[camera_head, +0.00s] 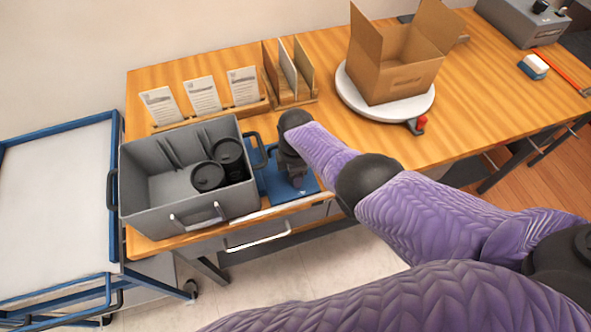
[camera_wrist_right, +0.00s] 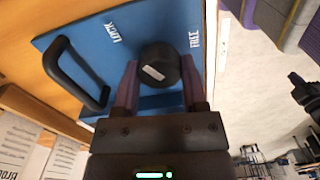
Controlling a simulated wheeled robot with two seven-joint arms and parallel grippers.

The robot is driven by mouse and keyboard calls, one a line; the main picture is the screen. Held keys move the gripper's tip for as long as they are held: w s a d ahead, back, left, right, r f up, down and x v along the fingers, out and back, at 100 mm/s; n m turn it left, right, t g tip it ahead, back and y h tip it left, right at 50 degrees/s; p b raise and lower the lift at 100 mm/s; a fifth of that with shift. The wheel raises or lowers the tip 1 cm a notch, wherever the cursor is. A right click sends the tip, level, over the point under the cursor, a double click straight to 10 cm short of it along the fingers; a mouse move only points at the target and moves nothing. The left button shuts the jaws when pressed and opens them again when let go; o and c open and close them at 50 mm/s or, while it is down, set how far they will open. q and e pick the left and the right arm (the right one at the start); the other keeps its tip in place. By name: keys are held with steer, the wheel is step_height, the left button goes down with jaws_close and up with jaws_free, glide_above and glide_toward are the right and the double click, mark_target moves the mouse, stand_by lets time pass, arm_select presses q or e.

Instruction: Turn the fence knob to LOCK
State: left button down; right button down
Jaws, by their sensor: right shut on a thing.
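The blue fence plate (camera_head: 270,185) lies on the table beside the grey bin. In the right wrist view the plate (camera_wrist_right: 70,38) carries the white words LOCK (camera_wrist_right: 112,33) and FREE (camera_wrist_right: 194,37) and a black handle (camera_wrist_right: 75,75). The round black knob (camera_wrist_right: 160,57) stands between my right gripper's fingers (camera_wrist_right: 158,75), which are shut on it. A short white mark shows on the knob's top; which word it points to I cannot tell. In the head view my right gripper (camera_head: 297,178) is over the plate and hides the knob. My left gripper is not in view.
A grey bin (camera_head: 150,200) with black cylinders stands left of the plate. Card holders (camera_head: 205,95) and a wooden rack (camera_head: 290,75) are behind. A cardboard box (camera_head: 395,75) sits on a white turntable (camera_head: 410,108). A blue-framed cart (camera_head: 55,190) is at left.

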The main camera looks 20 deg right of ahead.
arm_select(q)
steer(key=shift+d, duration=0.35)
arm_select(e)
steer(key=shift+c, duration=0.7)
jaws_free()
steer(key=shift+r, duration=0.3)
arm_select(q)
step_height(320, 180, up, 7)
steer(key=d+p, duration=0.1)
steer(key=p, duration=0.6)
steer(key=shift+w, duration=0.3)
arm_select(e)
step_height(320, 180, up, 9)
steer(key=shift+r, duration=0.15)
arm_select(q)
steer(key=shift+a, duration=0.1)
